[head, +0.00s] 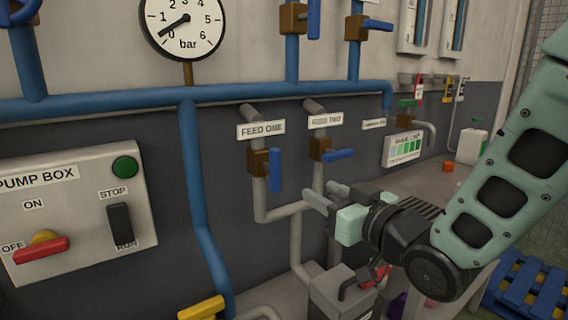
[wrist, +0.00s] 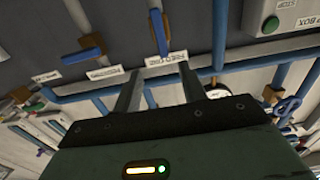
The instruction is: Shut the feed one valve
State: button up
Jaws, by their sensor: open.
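The feed one valve has a brown body (head: 259,162) and a blue lever (head: 275,170), below the white FEED ONE label (head: 261,130). Its lever points straight down, along its grey pipe. In the wrist view, which looks upside down, this lever (wrist: 160,33) lies ahead, between the lines of my two fingers. My gripper (head: 322,195) is open and empty, to the right of and slightly below the lever in the head view, and apart from it. In the wrist view my gripper (wrist: 160,70) shows both fingers spread.
The feed two valve's blue lever (head: 339,155) lies across its pipe, just above my gripper. The pump box (head: 85,215), with a red handle and dark switch, is at the left. A gauge (head: 184,20) hangs above. Grey pipes and a grey box (head: 345,292) are below my gripper.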

aim_at(278, 168)
jog(key=p+x, duration=0.3)
jog(key=x, duration=1.4)
jog(key=shift+a+p, duration=0.15)
jog(key=shift+p, duration=0.15)
grip_shut()
